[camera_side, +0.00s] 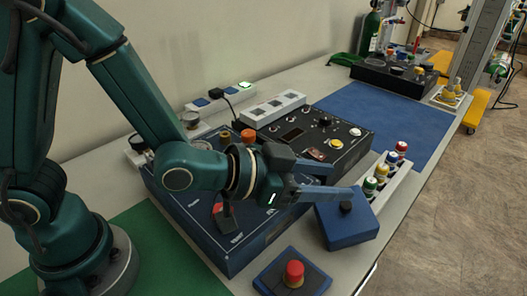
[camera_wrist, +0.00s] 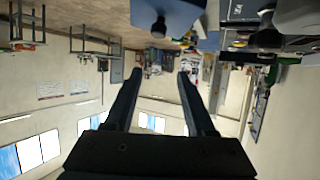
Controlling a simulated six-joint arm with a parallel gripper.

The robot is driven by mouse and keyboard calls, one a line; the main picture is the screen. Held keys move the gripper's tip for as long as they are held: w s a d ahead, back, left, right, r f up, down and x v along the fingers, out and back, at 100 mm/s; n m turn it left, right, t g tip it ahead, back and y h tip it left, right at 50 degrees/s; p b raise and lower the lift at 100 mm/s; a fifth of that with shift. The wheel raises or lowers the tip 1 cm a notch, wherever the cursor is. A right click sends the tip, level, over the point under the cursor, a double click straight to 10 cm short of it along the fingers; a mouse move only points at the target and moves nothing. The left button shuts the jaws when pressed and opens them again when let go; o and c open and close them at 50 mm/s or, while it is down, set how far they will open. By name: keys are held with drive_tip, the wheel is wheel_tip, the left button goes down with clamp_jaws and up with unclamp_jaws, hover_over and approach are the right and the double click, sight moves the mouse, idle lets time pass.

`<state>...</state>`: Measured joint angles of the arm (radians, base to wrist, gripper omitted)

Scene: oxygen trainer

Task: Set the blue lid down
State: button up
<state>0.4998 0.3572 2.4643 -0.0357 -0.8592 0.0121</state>
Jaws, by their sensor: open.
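The blue lid (camera_side: 352,232) is a square slab with a black knob (camera_side: 345,207) on top. It sits near the table's front right edge in the side view, slightly turned; I cannot tell whether it overhangs. My gripper (camera_side: 341,182) points to the right, its two fingers spread, with the tips above and just behind the knob. It appears apart from the lid and empty. In the wrist view the scene is upside down. The lid (camera_wrist: 175,12) and its knob (camera_wrist: 159,28) show at the top, beyond the open fingers (camera_wrist: 160,72), with nothing between them.
A blue control case (camera_side: 225,255) lies under my wrist. A red push button (camera_side: 293,270) on a blue base is in front. A rack of small coloured-cap bottles (camera_side: 390,172) stands behind the lid. A black panel (camera_side: 345,143) is at the centre; the blue mat (camera_side: 375,108) beyond is clear.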

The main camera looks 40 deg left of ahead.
wheel_tip(320, 180, up, 5)
drive_tip(key=s+a+n+g+y, duration=0.3)
drive_tip(key=s+a+y, duration=0.15)
drive_tip(key=a, duration=0.65)
drive_tip(key=s+a+f+n+g+y, duration=0.1)
drive_tip(key=s+a+n+g, duration=0.1)
drive_tip(key=s+a, duration=0.4)
drive_tip(key=s+g, duration=0.1)
drive_tip(key=s, duration=0.4)
drive_tip(key=shift+s+a+f+g+y, duration=0.2)
drive_tip(key=shift+s+f+g+y, duration=0.1)
drive_tip(key=shift+s+y, duration=0.1)
